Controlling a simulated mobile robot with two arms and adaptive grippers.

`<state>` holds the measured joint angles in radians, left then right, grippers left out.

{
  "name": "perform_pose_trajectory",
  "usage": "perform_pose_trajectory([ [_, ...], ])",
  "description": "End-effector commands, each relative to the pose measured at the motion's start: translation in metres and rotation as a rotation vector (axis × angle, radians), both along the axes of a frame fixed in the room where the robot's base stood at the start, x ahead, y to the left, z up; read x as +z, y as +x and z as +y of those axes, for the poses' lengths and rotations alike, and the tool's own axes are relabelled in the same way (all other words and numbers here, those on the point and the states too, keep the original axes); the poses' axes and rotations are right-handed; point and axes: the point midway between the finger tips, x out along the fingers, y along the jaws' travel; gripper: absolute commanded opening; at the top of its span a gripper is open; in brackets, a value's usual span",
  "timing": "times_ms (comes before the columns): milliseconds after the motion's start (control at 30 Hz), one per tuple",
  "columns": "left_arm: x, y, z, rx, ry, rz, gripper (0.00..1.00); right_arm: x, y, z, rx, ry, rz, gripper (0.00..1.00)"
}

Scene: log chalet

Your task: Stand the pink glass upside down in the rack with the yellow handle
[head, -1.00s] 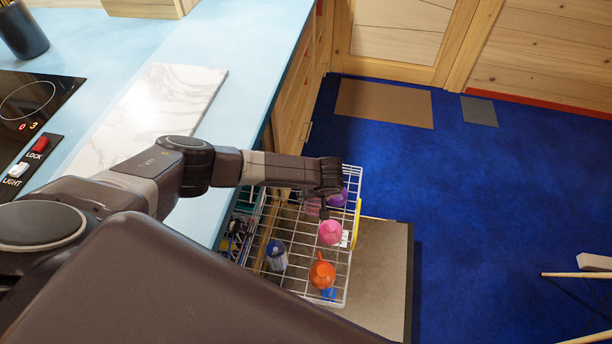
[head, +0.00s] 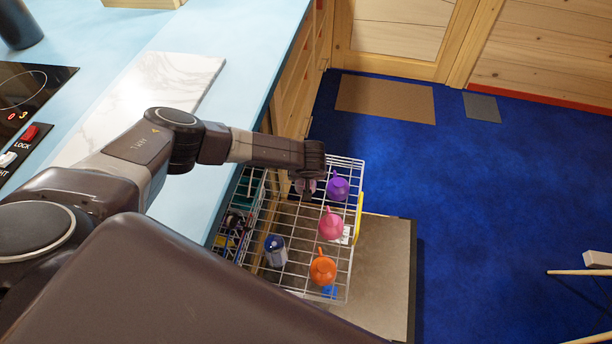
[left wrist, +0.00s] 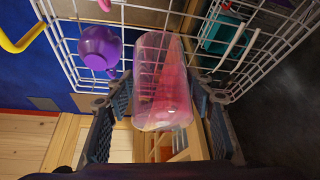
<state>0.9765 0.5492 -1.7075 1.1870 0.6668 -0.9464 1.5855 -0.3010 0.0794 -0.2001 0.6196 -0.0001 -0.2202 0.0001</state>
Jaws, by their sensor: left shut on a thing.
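The pink glass (left wrist: 162,80) is see-through and sits between the fingers of my left gripper (left wrist: 163,105), which is shut on it. In the head view my left gripper (head: 307,188) is over the far left part of the white wire rack (head: 298,222), and the arm hides most of the glass. The rack's yellow handle (head: 358,208) is on its right side; it also shows in the left wrist view (left wrist: 22,38). I cannot tell whether the glass touches the wires. My right gripper is not in view.
A purple mug (head: 338,188) is just right of my left gripper. A pink mug (head: 333,226), an orange mug (head: 323,269) and a blue-and-white cup (head: 275,250) stand nearer in the rack. A lower basket (head: 238,222) holds several items. The blue counter edge (head: 262,85) is at left.

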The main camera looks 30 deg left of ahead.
Motion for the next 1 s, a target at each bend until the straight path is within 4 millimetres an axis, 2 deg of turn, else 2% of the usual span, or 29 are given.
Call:
perform_pose_trajectory([
  [33, -0.009, 0.001, 0.000, -0.001, 0.001, -0.002, 0.15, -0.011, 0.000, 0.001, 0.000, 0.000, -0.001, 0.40],
  [267, -0.031, 0.001, 0.000, -0.001, -0.001, -0.003, 0.15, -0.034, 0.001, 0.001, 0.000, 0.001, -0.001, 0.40],
  [600, -0.063, 0.000, -0.001, 0.000, -0.001, -0.001, 0.15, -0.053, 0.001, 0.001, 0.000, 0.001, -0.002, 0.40],
  [1000, -0.069, 0.001, -0.001, 0.000, 0.000, -0.001, 0.15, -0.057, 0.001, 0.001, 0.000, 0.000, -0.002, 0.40],
])
